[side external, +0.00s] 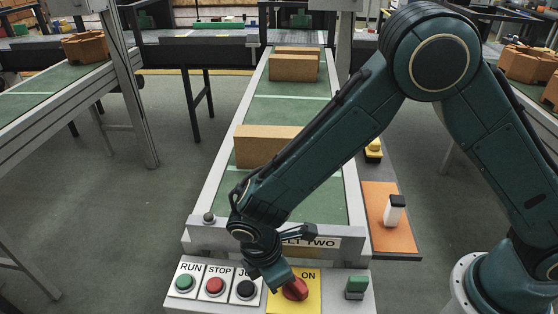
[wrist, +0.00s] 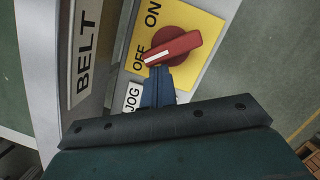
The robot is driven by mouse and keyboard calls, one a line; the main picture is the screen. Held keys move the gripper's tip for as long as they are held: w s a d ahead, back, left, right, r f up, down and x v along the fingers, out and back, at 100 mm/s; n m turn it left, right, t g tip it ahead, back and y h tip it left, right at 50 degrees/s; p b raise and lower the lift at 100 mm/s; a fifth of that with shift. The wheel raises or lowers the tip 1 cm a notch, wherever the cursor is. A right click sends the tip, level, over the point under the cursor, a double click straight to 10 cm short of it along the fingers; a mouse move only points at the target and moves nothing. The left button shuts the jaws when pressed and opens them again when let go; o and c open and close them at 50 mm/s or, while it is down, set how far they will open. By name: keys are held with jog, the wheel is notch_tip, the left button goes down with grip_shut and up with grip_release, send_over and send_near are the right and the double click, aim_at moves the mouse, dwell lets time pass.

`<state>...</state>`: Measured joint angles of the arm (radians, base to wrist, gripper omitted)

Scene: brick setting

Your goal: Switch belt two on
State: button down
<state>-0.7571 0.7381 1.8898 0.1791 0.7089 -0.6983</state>
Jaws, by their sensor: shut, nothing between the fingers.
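The red rotary switch (side external: 296,290) sits on a yellow plate (side external: 313,302) at the front of the belt two panel. In the wrist view the red knob (wrist: 178,45) has its white-marked end beside the word OFF; ON is further up the plate. My gripper (side external: 281,279) is shut and empty, its tips down at the knob. In the wrist view the shut fingers (wrist: 158,82) end right by the knob's white-marked end; I cannot tell whether they touch it. The BELT TWO sign (side external: 320,242) is partly hidden by my arm.
RUN (side external: 184,282), STOP (side external: 215,286) and JOG (side external: 245,289) buttons stand left of the switch. Cardboard boxes (side external: 267,143) sit on the belt behind. A white bottle with a black cap (side external: 394,212) stands on an orange mat (side external: 380,235).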

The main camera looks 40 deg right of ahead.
jog(key=shift+d, duration=0.1)
jog(key=shift+w+d+m+g, duration=0.15)
jog(key=shift+d+m+g, duration=0.1)
jog(key=shift+m, duration=0.6)
jog(key=shift+w+d+m+g, duration=0.15)
jog(key=shift+d+m, duration=0.05)
jog(key=shift+m, duration=0.65)
jog(key=shift+w+d, duration=0.1)
jog(key=shift+d, duration=0.1)
jog(key=shift+a, duration=0.1)
jog(key=shift+w+a, duration=0.4)
jog(key=shift+a, duration=0.25)
jog(key=shift+w+a, duration=0.35)
jog(key=shift+a, duration=0.25)
jog(key=v, duration=1)
jog(key=shift+w+a, duration=0.2)
jog(key=shift+a, duration=0.1)
